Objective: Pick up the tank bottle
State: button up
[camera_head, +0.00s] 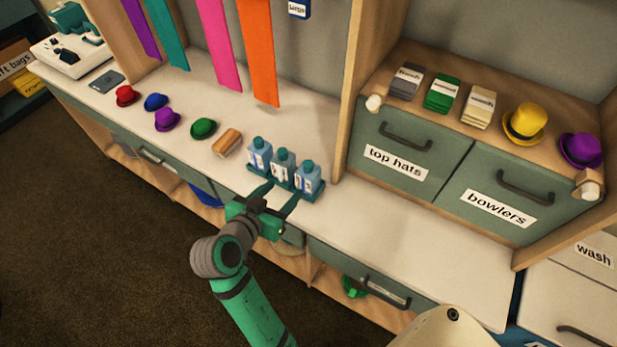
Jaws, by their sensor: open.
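Three blue bottles with teal caps and white labels stand upright side by side in a teal tray (311,198) on the white counter. They are the left bottle (259,157), the middle bottle (283,167) and the right bottle (307,180). Their labels are too small to read, so I cannot tell which is the tank bottle. My gripper (277,197) is open and empty at the counter's front edge. Its two fingers point toward the tray, just in front of the bottles. I cannot tell whether a finger touches the tray.
A tan roll (227,143) and a green hat (203,128) lie left of the bottles. A wooden upright (357,85) stands close to their right. Colored strips, including an orange one (258,50), hang behind. The counter at right (440,235) is clear, below the top hats drawer (405,150).

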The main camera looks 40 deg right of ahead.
aim_at(305, 172)
jog(key=shift+m+g, duration=0.5)
jog(key=shift+m, duration=0.3)
jog(key=d, duration=0.1)
jog(key=w+d, duration=0.1)
jog(key=d, duration=0.3)
jog(key=shift+w+f, duration=0.25)
jog(key=shift+w, duration=0.05)
jog(key=shift+s+d+x, duration=0.1)
jog(key=shift+x, duration=1.3)
jog(key=shift+s+d+x, duration=0.1)
jog(key=shift+x, duration=1.25)
jog(key=shift+r, duration=0.15)
jog(key=c, duration=1.3)
